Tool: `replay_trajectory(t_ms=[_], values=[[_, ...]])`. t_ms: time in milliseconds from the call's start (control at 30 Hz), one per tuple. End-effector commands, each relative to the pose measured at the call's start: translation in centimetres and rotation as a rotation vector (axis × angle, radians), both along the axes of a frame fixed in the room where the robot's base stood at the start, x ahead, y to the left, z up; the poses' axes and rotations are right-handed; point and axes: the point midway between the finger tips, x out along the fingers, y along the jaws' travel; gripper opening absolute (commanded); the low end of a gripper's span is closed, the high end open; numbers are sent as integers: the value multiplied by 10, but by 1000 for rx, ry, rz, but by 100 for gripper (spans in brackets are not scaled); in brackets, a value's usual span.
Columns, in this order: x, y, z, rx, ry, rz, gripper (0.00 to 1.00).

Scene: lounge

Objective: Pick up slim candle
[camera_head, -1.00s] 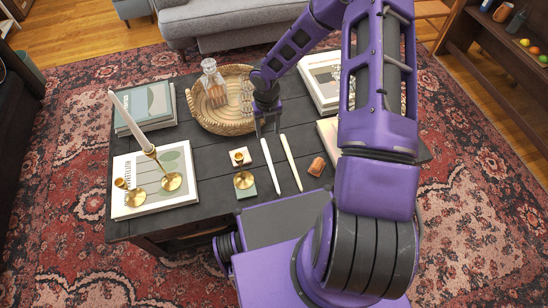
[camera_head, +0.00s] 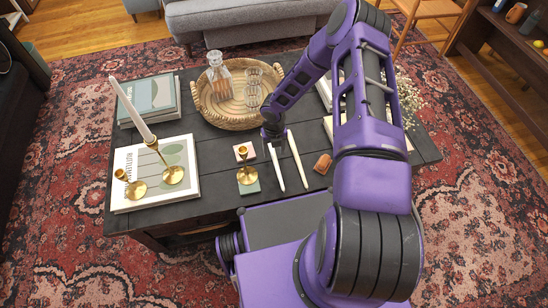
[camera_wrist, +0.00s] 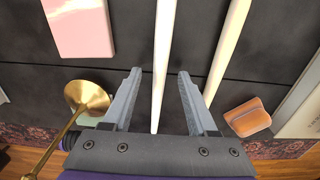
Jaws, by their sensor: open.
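A slim white candle (camera_head: 275,168) lies on the dark table, and a slim cream candle (camera_head: 298,161) lies to its right. My gripper (camera_head: 273,141) is over the far end of the white candle. In the wrist view, my gripper (camera_wrist: 160,74) is open, with the white candle (camera_wrist: 161,60) running between its two fingers. The cream candle (camera_wrist: 229,48) is outside the right finger. I cannot tell the height of the fingers over the table. A third slim candle (camera_head: 130,108) stands tilted in a brass holder (camera_head: 172,174) at the left.
A brass holder (camera_head: 247,175) on a green block and a pink block (camera_head: 243,151) are close left of the white candle. An orange-brown piece (camera_head: 323,163) lies right. A wicker tray (camera_head: 213,117) with a decanter (camera_head: 219,75) stands behind. A book (camera_head: 122,190) lies left.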

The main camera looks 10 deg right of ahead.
Motion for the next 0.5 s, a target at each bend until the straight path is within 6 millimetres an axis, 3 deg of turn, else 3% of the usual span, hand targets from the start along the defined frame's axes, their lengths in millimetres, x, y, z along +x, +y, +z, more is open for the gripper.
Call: replay_trajectory(t_ms=[100, 367, 500], values=[[0, 0, -15, 0, 0, 0, 58], [0, 0, -17, 0, -1, 1, 58], [0, 0, -17, 0, 0, 1, 37]])
